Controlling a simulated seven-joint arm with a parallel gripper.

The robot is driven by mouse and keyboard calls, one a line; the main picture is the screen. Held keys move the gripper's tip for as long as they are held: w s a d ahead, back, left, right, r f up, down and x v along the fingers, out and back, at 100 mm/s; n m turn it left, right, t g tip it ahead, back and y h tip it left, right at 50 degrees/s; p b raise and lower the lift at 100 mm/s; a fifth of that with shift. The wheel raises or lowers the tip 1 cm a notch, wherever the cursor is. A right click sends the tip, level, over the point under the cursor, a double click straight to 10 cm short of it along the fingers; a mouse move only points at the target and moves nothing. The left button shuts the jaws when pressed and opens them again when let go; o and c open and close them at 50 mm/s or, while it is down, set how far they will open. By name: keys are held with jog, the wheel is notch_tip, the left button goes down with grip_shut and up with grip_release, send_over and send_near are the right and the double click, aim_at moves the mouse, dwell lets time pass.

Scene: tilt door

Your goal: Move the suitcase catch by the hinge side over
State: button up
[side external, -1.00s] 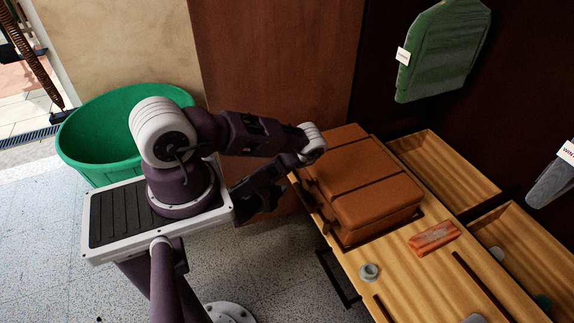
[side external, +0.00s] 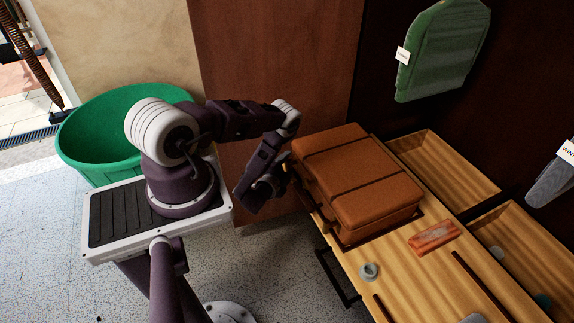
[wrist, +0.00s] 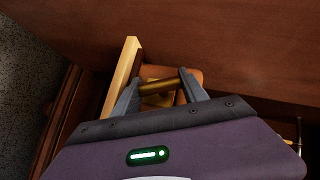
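The brown suitcase (side external: 365,170) lies closed on the wooden bench in the side view, with dark straps across its top. My gripper (side external: 284,182) is at the bench's left edge, low beside the suitcase's left end. In the wrist view, the two grey fingers of my gripper (wrist: 160,84) are spread apart. A brass-coloured bar (wrist: 158,87) shows between them; I cannot tell whether it is the catch or whether the fingers touch it. An orange-brown part (wrist: 191,76) lies just behind the right finger. No catch can be made out in the side view.
The wooden bench (side external: 400,262) also holds a red-brown block (side external: 434,237) and a small round grey-green piece (side external: 369,272). Open trays (side external: 445,170) are on its far side. A green tub (side external: 95,150) stands at left. A brown panel (side external: 270,70) rises behind my arm.

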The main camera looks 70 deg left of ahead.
jog(key=c, duration=0.6)
jog(key=shift+r+n+g+h, duration=0.1)
jog(key=shift+n+g+h, duration=0.2)
jog(key=shift+n+h, duration=0.5)
jog(key=n+h, duration=0.2)
jog(key=h, duration=0.1)
jog(key=shift+a+g+h, duration=0.1)
jog(key=shift+g+h, duration=0.2)
jog(key=shift+g, duration=0.1)
jog(key=n+h, duration=0.1)
jog(key=h, duration=0.1)
jog(key=shift+h, duration=0.3)
jog(key=shift+n+h, duration=0.8)
jog(key=shift+h, duration=0.2)
